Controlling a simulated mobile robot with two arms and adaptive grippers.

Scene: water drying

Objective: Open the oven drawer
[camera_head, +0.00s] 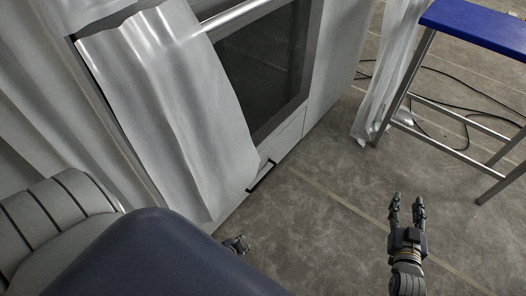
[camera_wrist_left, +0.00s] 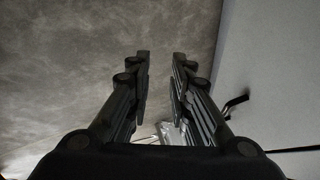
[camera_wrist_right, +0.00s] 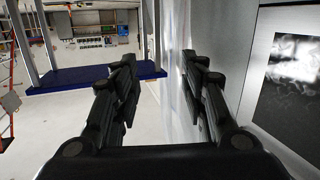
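The oven (camera_head: 265,60) stands upper middle in the head view, with a dark glass door and a bar handle (camera_head: 245,14). Below the door is the oven drawer (camera_head: 285,140), flush with the front, with a dark handle (camera_head: 262,176). My left gripper (camera_head: 238,240) is low in front of the oven, mostly hidden by my own arm. In the left wrist view its fingers (camera_wrist_left: 160,75) are apart and empty, with the dark drawer handle (camera_wrist_left: 236,103) just to their right. My right gripper (camera_head: 405,205) is open and empty, out over the floor.
A grey-white towel or sheet (camera_head: 165,95) hangs over the oven's left part and hides some of the front. A blue-topped stool or table (camera_head: 480,25) with metal legs stands at upper right. Cables (camera_head: 450,105) lie on the floor nearby. The concrete floor (camera_head: 320,220) between is clear.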

